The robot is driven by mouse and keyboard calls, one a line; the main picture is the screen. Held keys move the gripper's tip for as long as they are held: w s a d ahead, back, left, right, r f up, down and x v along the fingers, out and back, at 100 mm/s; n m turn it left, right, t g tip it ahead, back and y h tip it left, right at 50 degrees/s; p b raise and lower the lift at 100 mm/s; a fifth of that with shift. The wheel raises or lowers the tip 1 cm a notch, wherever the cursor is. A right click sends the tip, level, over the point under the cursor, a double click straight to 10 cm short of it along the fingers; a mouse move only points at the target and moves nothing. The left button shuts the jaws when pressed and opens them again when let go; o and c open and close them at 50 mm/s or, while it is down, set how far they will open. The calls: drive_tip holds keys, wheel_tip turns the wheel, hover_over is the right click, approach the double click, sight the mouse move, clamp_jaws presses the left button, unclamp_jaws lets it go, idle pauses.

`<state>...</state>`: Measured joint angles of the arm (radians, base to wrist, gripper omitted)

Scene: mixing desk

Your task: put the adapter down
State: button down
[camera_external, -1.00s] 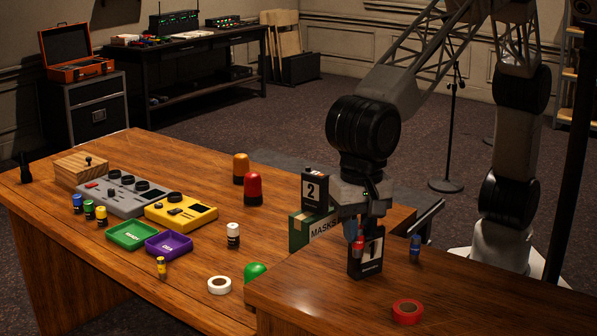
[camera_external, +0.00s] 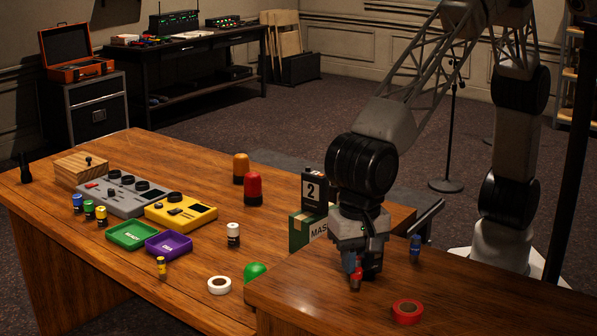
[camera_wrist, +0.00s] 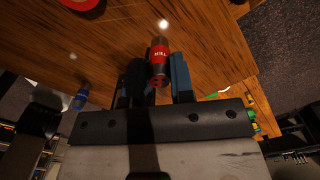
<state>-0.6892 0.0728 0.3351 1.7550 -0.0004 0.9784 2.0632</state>
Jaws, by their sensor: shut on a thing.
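The adapter is a small red and dark cylinder (camera_external: 355,284) with a white label, low over the raised front part of the wooden desk (camera_external: 460,312). My gripper (camera_external: 356,268) points down and is shut on it. In the wrist view the red adapter (camera_wrist: 159,52) sits between the two fingers (camera_wrist: 158,80), above the wood surface. I cannot tell whether its lower end touches the desk. A blue cylinder (camera_external: 415,245), similar in size, stands to the right and also shows in the wrist view (camera_wrist: 80,98).
A red tape roll (camera_external: 407,312) lies front right. A box marked "2" (camera_external: 313,190), a green dome (camera_external: 254,270) and a white tape roll (camera_external: 219,285) are to the left.

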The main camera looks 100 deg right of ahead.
sight(355, 285)
drive_tip(key=shift+f, duration=1.85)
drive_tip(key=shift+f, duration=0.15)
drive_tip(key=c, duration=1)
unclamp_jaws()
wheel_tip(355, 285, up, 12)
drive_tip(key=shift+r, duration=0.1)
drive_tip(key=shift+d, duration=0.1)
